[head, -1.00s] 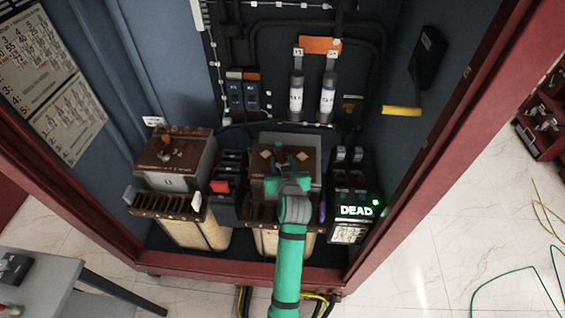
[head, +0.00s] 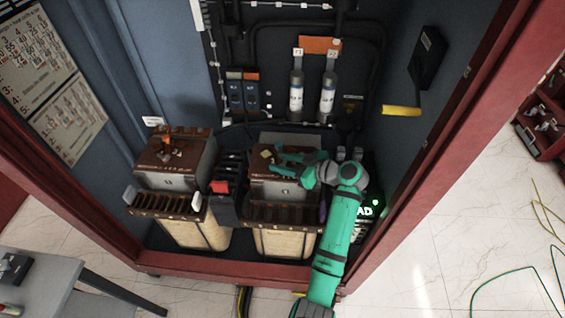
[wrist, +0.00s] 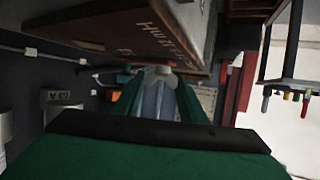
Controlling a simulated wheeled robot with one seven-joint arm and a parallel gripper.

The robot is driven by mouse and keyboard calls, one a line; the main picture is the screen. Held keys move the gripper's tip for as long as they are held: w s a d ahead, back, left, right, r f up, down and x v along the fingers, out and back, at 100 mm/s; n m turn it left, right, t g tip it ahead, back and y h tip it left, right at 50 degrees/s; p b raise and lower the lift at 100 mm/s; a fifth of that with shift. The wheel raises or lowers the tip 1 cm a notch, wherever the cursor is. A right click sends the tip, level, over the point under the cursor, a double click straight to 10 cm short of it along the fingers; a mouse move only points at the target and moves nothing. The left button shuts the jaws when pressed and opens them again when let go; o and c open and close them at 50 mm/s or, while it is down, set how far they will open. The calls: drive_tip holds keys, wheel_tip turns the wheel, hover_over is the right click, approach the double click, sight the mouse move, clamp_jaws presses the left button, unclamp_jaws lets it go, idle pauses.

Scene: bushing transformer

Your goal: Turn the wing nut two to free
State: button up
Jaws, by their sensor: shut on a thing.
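Two box-like transformers with brown tops stand side by side in the cabinet, the left one (head: 172,177) and the right one (head: 288,188). My green gripper (head: 276,163) reaches in from the right, low over the right one's top. In the wrist view its two fingers (wrist: 158,84) close around a small pale grey piece (wrist: 158,73), apparently the wing nut, beside the brown lettered top plate (wrist: 115,28). In the head view the fingers mostly hide this nut. A copper-coloured post (head: 168,140) and a small grey part stand on the left transformer.
A black unit with a red part (head: 220,187) sits between the transformers. A lit display (head: 366,211) is right of them, partly behind my arm. Two grey cylinders (head: 327,95) stand on the back wall. A yellow-handled lever (head: 402,111) juts from the right wall.

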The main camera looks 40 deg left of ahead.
drive_tip(key=shift+n+g+h, duration=0.3)
drive_tip(key=shift+n+g, duration=0.8)
drive_tip(key=shift+g, duration=0.1)
drive_tip(key=shift+f, duration=0.1)
drive_tip(key=o, duration=1.1)
drive_tip(key=shift+c, duration=0.2)
drive_tip(key=shift+v, duration=3.75)
drive_tip(key=shift+w, duration=0.1)
